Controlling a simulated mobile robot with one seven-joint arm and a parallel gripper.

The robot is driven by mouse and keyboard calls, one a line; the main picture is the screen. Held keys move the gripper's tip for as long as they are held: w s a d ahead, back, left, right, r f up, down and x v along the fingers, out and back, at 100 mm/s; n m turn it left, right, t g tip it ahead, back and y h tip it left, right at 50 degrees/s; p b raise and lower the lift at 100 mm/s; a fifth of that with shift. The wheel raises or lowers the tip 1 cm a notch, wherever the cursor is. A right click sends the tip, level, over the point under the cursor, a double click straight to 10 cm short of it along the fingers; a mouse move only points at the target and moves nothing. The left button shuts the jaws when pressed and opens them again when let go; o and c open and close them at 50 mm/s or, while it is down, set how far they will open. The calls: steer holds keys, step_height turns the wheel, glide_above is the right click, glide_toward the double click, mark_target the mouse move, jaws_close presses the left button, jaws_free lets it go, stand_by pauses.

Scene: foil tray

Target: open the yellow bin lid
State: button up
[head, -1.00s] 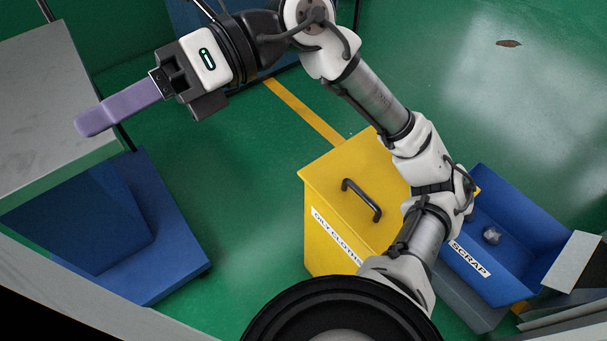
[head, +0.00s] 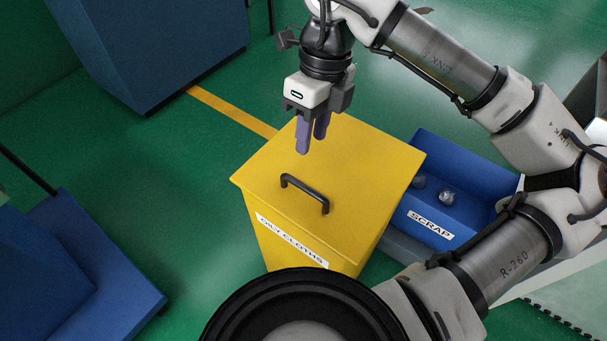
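The yellow bin (head: 262,224) stands on the green floor in the head view, with a label reading OILY CLOTHS on its front. Its flat yellow lid (head: 365,170) is shut. A black bar handle (head: 305,193) is fixed near the lid's front edge. My gripper (head: 311,146) points down over the back part of the lid, behind the handle and apart from it. Its two purple fingers are spread with a gap between them, and nothing shows in it. I cannot tell how high above the lid the fingertips are.
A blue SCRAP bin (head: 465,165) with crumpled grey pieces stands close on the right of the yellow bin. A blue cabinet (head: 150,45) is at the back left. A blue base (head: 115,265) is at the lower left. Green floor between them is clear.

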mark_target(303, 185)
steer(key=f, duration=0.3)
steer(key=s+a+f, duration=0.1)
steer(key=f, duration=0.3)
steer(key=f+b, duration=0.1)
steer(key=f, duration=0.2)
steer(key=shift+s+a+f, duration=0.15)
steer(key=shift+s, duration=0.15)
jaws_close()
